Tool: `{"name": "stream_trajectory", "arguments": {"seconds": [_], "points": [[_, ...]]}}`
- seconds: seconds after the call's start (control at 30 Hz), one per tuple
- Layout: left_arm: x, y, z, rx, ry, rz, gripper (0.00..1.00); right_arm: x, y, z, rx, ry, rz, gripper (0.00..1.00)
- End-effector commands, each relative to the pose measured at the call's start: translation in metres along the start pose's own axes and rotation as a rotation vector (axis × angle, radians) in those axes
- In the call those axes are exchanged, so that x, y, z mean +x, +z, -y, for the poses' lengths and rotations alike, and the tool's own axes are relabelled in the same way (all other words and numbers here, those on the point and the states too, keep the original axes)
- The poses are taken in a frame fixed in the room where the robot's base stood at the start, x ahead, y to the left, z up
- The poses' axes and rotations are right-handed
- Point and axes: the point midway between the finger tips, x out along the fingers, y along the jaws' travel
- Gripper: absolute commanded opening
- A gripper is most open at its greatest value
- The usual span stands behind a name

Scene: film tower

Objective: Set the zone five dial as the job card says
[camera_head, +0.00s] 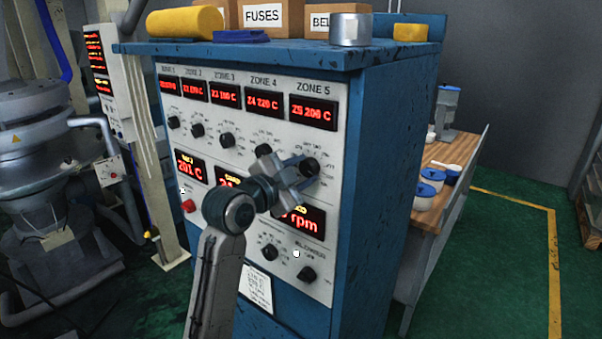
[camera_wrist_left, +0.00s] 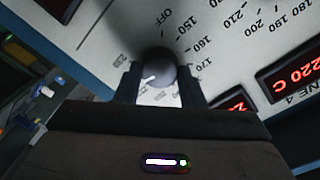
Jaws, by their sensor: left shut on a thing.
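The zone five dial (camera_head: 309,168) is a round black knob under the ZONE 5 display (camera_head: 313,112), which reads about 200 C. My left gripper (camera_head: 301,173) is shut on this dial. In the left wrist view the dial (camera_wrist_left: 160,67) sits between the two fingers (camera_wrist_left: 160,85), and a white pointer mark shows at its lower left. Scale numbers and OFF are printed around it; the fingers hide part of the scale. A small paper card (camera_head: 257,288) is on the cabinet's lower front, its writing too small to read. My right gripper is not in view.
The other zone dials (camera_head: 227,140) and displays stand in a row to the left. A red button (camera_head: 188,205) and lower knobs (camera_head: 306,273) share the panel. Boxes and a tin (camera_head: 350,30) stand on the cabinet top. A wooden bench (camera_head: 447,152) is at right.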

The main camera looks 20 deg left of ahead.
Motion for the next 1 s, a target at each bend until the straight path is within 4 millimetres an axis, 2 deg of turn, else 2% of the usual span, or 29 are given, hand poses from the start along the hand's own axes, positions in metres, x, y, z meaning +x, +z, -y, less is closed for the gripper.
{"name": "stream_trajectory", "arguments": {"seconds": [0.37, 0.4, 0.5, 0.83, 1.0], "points": [[0.000, -0.001, 0.000, 0.004, 0.000, -0.001, 0.13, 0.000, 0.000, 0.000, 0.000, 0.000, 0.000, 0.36], [0.000, -0.001, 0.000, 0.004, -0.001, -0.001, 0.38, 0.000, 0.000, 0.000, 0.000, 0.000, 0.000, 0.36], [0.000, -0.001, 0.000, 0.004, -0.001, -0.001, 0.57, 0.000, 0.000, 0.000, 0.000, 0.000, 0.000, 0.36], [-0.002, 0.001, 0.000, 0.005, -0.001, 0.000, 0.57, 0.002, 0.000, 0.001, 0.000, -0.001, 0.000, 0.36], [-0.023, 0.002, -0.002, 0.010, -0.003, 0.001, 0.57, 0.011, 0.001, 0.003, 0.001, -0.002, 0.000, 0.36]]}}
